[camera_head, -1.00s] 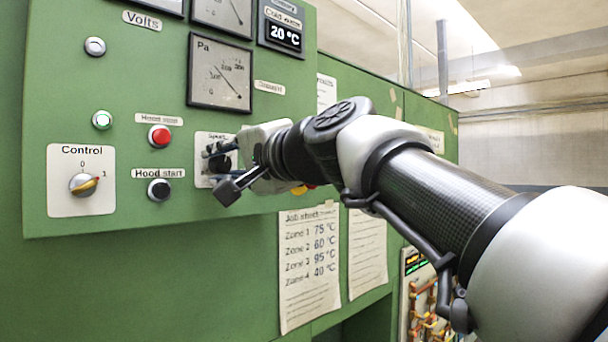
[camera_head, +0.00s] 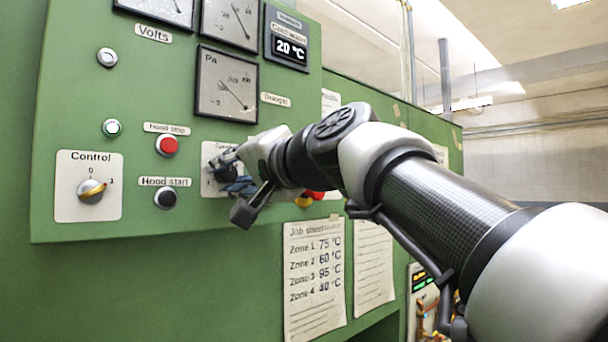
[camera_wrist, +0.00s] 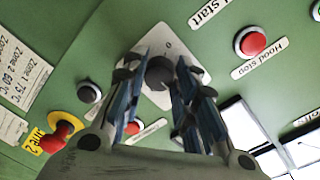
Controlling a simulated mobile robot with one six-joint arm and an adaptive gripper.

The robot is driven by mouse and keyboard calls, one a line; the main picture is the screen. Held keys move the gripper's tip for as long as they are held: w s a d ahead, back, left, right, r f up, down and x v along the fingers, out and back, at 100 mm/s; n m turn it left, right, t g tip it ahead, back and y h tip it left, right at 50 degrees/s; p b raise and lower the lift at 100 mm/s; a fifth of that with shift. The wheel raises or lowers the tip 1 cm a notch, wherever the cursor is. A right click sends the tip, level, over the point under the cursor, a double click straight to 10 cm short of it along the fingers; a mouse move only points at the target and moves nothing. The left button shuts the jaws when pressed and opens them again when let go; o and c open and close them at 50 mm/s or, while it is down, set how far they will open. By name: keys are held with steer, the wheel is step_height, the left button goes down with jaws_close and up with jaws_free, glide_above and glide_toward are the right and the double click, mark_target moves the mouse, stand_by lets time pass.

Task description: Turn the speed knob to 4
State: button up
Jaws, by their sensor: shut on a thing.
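The speed knob is a dark round knob (camera_wrist: 159,72) on a white plate (camera_wrist: 192,62) in the wrist view. A "0" shows on the plate beside it; its other marks and the pointer's setting are not readable. My gripper (camera_wrist: 157,80) has a finger on each side of the knob and is shut on it. In the head view my gripper (camera_head: 228,172) is at the speed plate (camera_head: 213,149), and its fingers hide most of the knob.
Left of the plate are the red hood stop button (camera_head: 167,146), the black hood start button (camera_head: 165,197) and the control switch (camera_head: 91,191). A red emergency-type button (camera_wrist: 55,138) on yellow lies close by my gripper. Papers (camera_head: 315,275) hang below.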

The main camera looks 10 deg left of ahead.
steer(key=o, duration=1)
steer(key=shift+o, duration=0.2)
steer(key=v, duration=1.2)
